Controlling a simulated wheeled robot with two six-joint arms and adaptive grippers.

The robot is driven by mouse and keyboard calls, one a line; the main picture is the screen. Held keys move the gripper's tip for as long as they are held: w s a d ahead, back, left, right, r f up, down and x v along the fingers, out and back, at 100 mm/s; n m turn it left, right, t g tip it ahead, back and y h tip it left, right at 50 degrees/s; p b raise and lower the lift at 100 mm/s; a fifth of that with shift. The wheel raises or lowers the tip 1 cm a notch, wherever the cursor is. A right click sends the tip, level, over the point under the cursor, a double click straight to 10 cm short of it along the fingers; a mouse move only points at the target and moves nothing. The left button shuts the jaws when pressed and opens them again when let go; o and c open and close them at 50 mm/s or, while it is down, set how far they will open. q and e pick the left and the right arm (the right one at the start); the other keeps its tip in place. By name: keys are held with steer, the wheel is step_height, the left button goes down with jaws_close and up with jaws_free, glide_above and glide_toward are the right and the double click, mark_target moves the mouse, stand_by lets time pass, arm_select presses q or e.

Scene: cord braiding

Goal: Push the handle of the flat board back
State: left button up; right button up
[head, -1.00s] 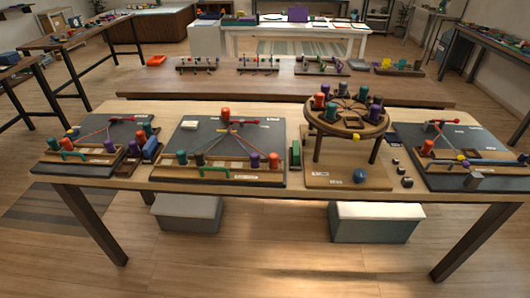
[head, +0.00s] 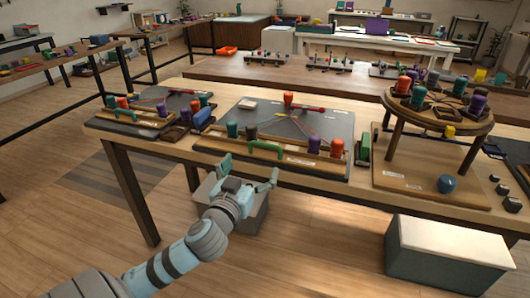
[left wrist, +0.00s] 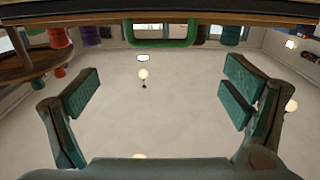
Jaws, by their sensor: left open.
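The flat dark board (head: 322,122) lies on the front table, with a wooden rail of upright colored spools along its front edge. A green handle (head: 266,147) arches over that rail. It also shows at the top of the left wrist view (left wrist: 163,43). My left gripper (head: 249,173) is open and empty, just in front of the table edge near the green handle. Its fingers are spread apart, and the handle lies beyond them in the left wrist view. I see no contact between them. My right gripper is not in view.
A second board (head: 140,109) with its own green handle is to the left. A round wooden stand (head: 440,119) with colored spools stands to the right. A small green block (head: 363,149) sits between. A grey box (head: 448,258) is on the floor.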

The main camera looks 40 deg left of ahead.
mark_target(266, 145)
arm_select(q)
steer(key=b+x, duration=0.1)
steer(key=x, duration=0.9)
steer(key=shift+w+a+f, duration=0.1)
steer(key=shift+w, duration=0.05)
steer(key=shift+w+a+b, duration=0.15)
steer(key=shift+w+b, duration=0.15)
steer(key=shift+w, duration=0.05)
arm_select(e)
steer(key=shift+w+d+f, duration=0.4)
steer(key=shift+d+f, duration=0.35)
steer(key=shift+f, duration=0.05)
